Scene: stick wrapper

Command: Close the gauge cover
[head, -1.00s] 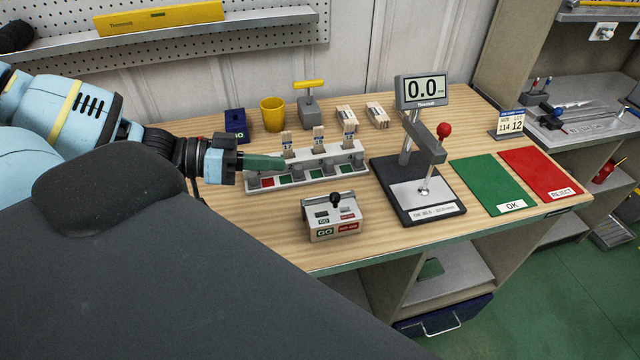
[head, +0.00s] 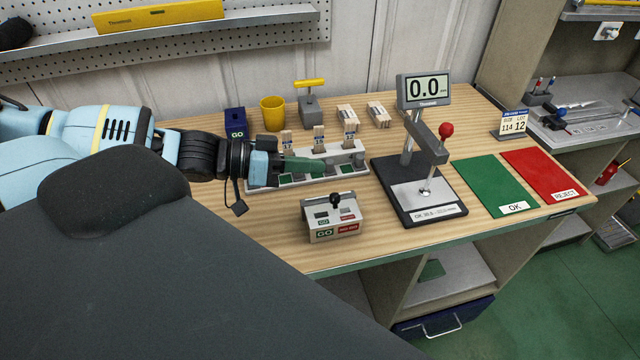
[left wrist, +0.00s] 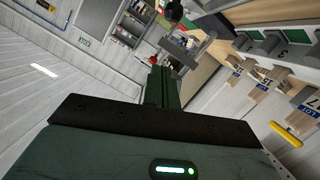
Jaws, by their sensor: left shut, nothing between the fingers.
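The GO gauge box (head: 335,222) is a small grey box near the front edge of the table. It has a green GO label, a red label, dark openings on top and a black knob (head: 336,199). I cannot make out clearly which part is its cover or how it stands. My left gripper (head: 318,166) is shut and empty, its green fingers pointing right over the rack, behind and left of the box. It also shows in the left wrist view (left wrist: 160,85), fingers together. My right gripper is not in view.
The rack (head: 345,172) with wooden sticks lies under my left gripper. The display stand (head: 425,205) with a red-knobbed lever is right of the box. A green OK mat (head: 487,180) and red REJECT mat (head: 540,172) lie further right. A yellow cup (head: 272,113) stands behind.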

